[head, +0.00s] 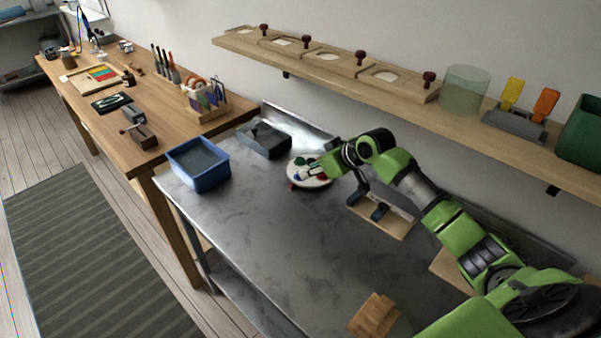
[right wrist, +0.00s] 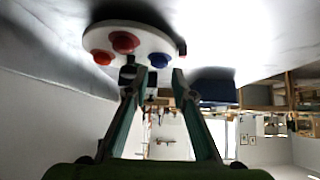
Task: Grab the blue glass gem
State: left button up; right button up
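The blue glass gem (right wrist: 159,60) is on a round white plate (right wrist: 147,38), near its edge, and shows small in the head view (head: 297,177). My right gripper (right wrist: 159,77) is open, its two fingertips apart, with the blue gem in line with the gap between them. I cannot tell whether the fingers touch it. In the head view my right gripper (head: 312,171) is over the plate (head: 305,185) and hides part of it. A red gem (right wrist: 124,41) and an orange-red gem (right wrist: 102,57) share the plate. My left gripper is not in view.
A blue bin (head: 199,166) and a dark grey tray (head: 265,141) stand left of the plate on the metal table (head: 260,225). A wooden stand (head: 382,213) is to its right. A wall shelf (head: 400,97) runs above. The table's front middle is clear.

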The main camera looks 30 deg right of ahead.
aim_at(306, 180)
jog(key=x, duration=0.3)
jog(key=shift+w+f, duration=0.2)
jog(key=shift+w, duration=0.1)
jog(key=shift+w+f, duration=0.15)
jog(key=shift+c, duration=0.3)
jog(key=c, duration=0.4)
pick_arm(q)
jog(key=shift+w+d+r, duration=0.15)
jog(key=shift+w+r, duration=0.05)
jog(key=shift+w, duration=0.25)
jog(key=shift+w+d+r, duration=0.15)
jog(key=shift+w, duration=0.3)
pick_arm(e)
jog(key=shift+o, duration=0.2)
